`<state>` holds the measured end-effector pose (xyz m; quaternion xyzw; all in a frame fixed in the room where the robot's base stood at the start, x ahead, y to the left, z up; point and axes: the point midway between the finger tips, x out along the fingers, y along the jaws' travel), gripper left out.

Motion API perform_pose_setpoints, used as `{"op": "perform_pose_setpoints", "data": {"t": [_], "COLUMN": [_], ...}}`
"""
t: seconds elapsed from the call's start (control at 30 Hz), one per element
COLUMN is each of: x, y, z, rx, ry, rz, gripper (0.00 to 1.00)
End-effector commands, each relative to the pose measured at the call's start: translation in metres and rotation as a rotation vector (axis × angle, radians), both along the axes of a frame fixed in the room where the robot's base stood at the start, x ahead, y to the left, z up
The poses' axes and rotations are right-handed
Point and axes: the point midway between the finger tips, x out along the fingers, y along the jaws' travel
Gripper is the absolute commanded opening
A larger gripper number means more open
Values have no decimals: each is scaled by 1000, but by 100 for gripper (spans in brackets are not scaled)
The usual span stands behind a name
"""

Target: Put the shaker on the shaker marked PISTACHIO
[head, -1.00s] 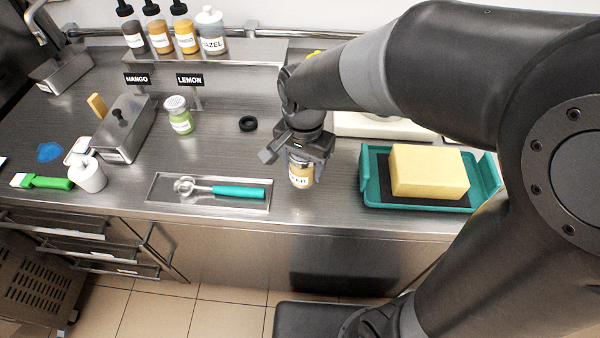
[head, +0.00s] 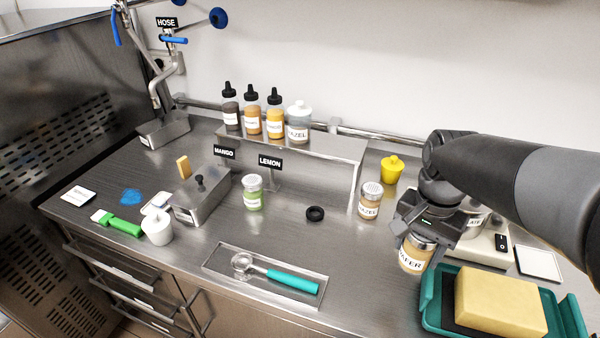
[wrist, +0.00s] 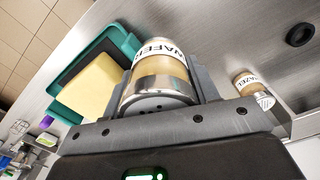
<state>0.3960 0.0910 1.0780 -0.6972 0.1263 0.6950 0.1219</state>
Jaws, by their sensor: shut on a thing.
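My gripper (head: 425,228) is shut on a shaker marked WAFER (head: 411,258), with tan contents, beside the teal tray. In the wrist view this shaker (wrist: 160,68) sits between the fingers, its perforated metal cap towards the wrist. Its base is not clear enough to tell its height over the counter. A shaker with green contents (head: 253,192) and a metal cap stands upright on the counter below the LEMON sign; its label is too small to read. Another shaker, marked HAZEL (head: 370,202), stands upright left of my gripper and also shows in the wrist view (wrist: 246,84).
A teal tray (head: 430,300) with a yellow block lies front right. A black ring (head: 315,213) lies between the two standing shakers. A metal tray (head: 225,264) holds a teal-handled scoop. Bottles (head: 275,124) stand on the raised shelf. A yellow cup (head: 392,170) stands behind the HAZEL shaker.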

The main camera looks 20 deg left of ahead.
Motion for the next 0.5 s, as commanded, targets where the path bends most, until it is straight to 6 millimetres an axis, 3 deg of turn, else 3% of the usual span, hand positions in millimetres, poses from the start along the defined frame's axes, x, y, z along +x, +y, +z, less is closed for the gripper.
{"op": "perform_pose_setpoints", "data": {"t": [0.2,0.5], "x": [61,126], "y": [56,145], "z": [31,62], "rx": [-9,-13], "ry": [-3,-4], "rz": [127,301], "gripper": [29,29]}}
